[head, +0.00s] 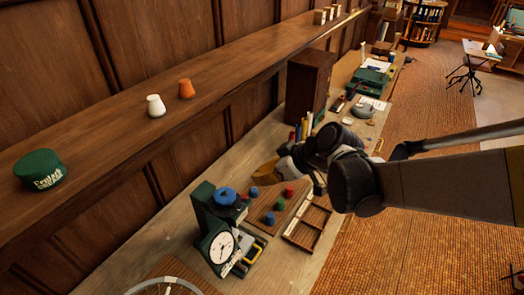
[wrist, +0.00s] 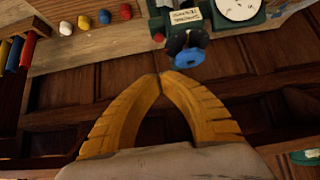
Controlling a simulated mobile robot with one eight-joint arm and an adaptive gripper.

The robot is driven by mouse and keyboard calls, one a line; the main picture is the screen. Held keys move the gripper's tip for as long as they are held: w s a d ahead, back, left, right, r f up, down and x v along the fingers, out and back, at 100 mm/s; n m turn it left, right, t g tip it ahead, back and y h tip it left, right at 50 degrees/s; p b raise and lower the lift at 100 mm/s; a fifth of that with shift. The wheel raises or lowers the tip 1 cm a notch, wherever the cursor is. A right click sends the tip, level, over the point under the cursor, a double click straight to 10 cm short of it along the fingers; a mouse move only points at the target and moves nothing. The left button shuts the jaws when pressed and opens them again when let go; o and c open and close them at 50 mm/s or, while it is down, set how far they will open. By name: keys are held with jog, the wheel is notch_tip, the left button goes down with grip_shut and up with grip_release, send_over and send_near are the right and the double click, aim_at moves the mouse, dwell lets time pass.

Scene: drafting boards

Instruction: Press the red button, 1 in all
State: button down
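In the head view, a red button (head: 289,192) stands on a brown wooden board (head: 262,205) on the bench, with blue and green buttons beside it. My gripper (head: 262,174) is above the bench, behind and left of the red button in the picture, apart from it. In the wrist view its yellow fingers (wrist: 158,76) meet at the tips with nothing between them. That view also shows a row of small round white, yellow, blue and red pieces (wrist: 126,12); I cannot tell whether that red piece is the same button.
A green device with a dial (head: 221,247) and blue knob (head: 225,196) stands left of the board. A wooden tray (head: 308,226) lies to its right. A tall brown box (head: 308,85) stands farther back. A shelf (head: 130,130) runs along the panelled wall.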

jog(key=b, duration=0.1)
send_over(246, 195)
notch_tip(246, 195, down, 5)
jog(key=shift+w+f, duration=0.1)
jog(key=shift+f, duration=0.1)
notch_tip(246, 195, down, 3)
jog(key=shift+r, duration=0.2)
jog(key=shift+f, duration=0.6)
jog(key=shift+b, duration=0.35)
